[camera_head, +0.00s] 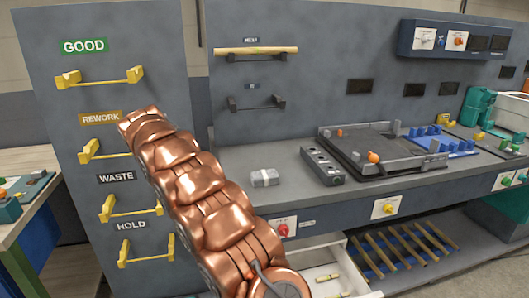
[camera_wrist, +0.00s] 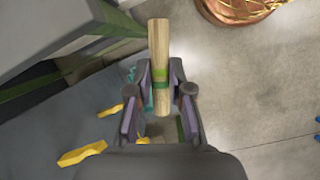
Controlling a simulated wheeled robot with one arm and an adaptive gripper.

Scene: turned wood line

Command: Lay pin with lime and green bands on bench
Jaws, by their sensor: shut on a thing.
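In the wrist view a pale wooden pin (camera_wrist: 160,45) stands upright in the picture between the two fingers of my gripper (camera_wrist: 161,88). A lime band and a green band circle it near the fingers. My gripper is shut on it. In the head view my copper arm hides the gripper and the pin. The grey bench (camera_head: 290,193) lies to the right of the arm, with bare top toward its front left.
A small grey block (camera_head: 264,177), a dark control box (camera_head: 322,166) and a black fixture tray (camera_head: 385,150) stand on the bench. A panel with yellow pegs (camera_head: 130,210) is at left. A drawer (camera_head: 335,262) is open below the bench.

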